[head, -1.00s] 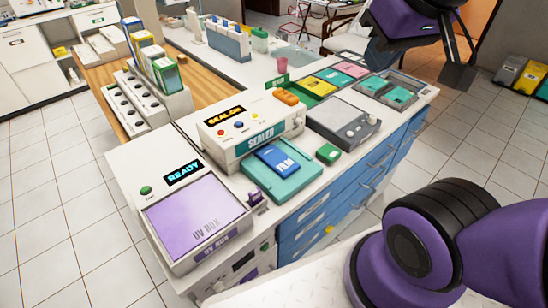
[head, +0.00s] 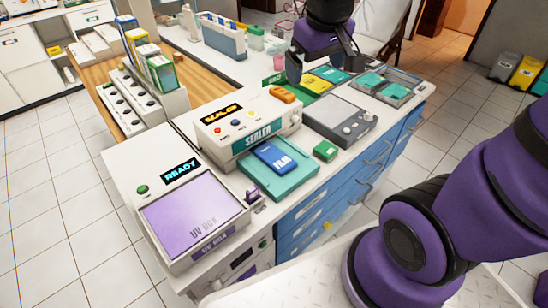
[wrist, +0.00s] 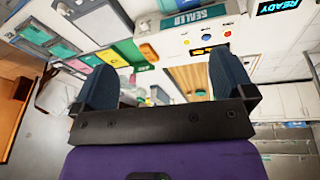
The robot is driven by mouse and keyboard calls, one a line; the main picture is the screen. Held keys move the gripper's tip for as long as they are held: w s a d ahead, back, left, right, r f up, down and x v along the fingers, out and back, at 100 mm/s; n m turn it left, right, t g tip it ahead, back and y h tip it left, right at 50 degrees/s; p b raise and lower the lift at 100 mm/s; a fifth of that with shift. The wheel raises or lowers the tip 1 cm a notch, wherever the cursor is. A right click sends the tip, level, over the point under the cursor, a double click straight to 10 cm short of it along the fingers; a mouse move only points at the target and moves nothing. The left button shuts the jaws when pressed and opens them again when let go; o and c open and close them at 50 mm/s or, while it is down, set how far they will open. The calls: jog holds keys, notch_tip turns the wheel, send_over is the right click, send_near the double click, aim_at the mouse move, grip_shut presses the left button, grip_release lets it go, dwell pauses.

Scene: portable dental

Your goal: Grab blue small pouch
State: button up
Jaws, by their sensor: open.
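My gripper (head: 325,62) is open and empty above the back of the counter, over a row of flat coloured packets. In the wrist view its two dark fingers (wrist: 165,75) stand wide apart with nothing between them. Teal-blue flat packets (head: 331,73) lie beside a yellow one (head: 315,83); my gripper partly hides this row. A larger blue packet marked FILM (head: 277,157) lies on a teal tray (head: 296,178) nearer to me, away from the gripper. I cannot tell for certain which is the small pouch.
The sealer (head: 240,125), with an orange item (head: 282,95) on top, stands left of the packets. A grey device (head: 342,117), a small green box (head: 325,151) and a tray of teal packets (head: 378,96) share the counter. The UV box (head: 195,213) is at the front left.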

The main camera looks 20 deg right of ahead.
jog(key=w+a+f+n+g, duration=0.1)
jog(key=w+a+f+g, duration=0.1)
jog(key=w+f, duration=0.7)
jog(key=n+g, duration=0.1)
send_over(275, 157)
notch_tip(275, 157, down, 13)
jog(key=shift+y, duration=0.4)
jog(key=shift+d+f, duration=0.1)
jog(key=shift+f, duration=5.15)
jog(key=c, duration=1)
jog(key=shift+w+r, duration=0.1)
jog(key=shift+r, duration=0.05)
jog(key=shift+c, duration=0.2)
